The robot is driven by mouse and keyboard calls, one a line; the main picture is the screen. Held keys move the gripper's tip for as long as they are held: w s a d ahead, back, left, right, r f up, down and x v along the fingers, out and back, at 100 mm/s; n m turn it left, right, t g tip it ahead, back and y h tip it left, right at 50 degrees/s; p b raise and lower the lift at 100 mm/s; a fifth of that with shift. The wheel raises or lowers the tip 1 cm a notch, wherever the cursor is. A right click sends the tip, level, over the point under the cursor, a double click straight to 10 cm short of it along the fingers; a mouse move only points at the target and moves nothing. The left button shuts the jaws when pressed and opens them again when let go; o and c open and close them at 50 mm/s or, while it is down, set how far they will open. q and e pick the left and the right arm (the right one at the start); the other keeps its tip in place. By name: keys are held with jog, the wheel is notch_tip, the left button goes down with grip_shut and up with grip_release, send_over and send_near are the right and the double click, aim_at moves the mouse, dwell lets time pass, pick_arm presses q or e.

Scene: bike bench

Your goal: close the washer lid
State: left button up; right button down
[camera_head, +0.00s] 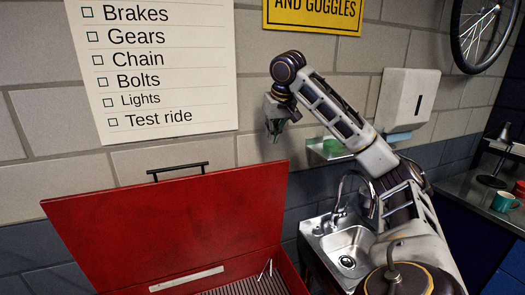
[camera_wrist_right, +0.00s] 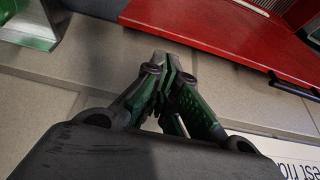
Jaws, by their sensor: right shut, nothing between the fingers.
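The red washer's lid (camera_head: 165,225) stands raised at the lower left of the head view, with a black handle (camera_head: 177,170) on its top edge. The lid also shows in the right wrist view (camera_wrist_right: 225,30), beyond the fingertips. The open tub (camera_head: 245,283) below it has a ribbed floor and a thin metal prop or bracket. My right gripper (camera_head: 274,135) is shut and empty, fingers pointing down, above and right of the lid, near the wall. Its closed green fingertips (camera_wrist_right: 168,65) show in the wrist view, apart from the lid. My left gripper is not in view.
A metal sink (camera_head: 350,250) with a tap (camera_head: 365,185) stands right of the red washer, partly behind my right arm. A small shelf with a green item (camera_head: 332,147) and a white dispenser (camera_head: 407,97) are on the wall. A counter with a teal mug (camera_head: 503,201) is far right.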

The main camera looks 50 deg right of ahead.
jog(key=shift+w+d+f, duration=0.2)
jog(key=shift+w+f, duration=0.2)
jog(key=shift+f, duration=0.1)
jog(key=shift+w+d+f, duration=0.2)
jog(key=shift+w+f, duration=0.2)
jog(key=shift+f, duration=0.1)
jog(key=shift+x, duration=3.9)
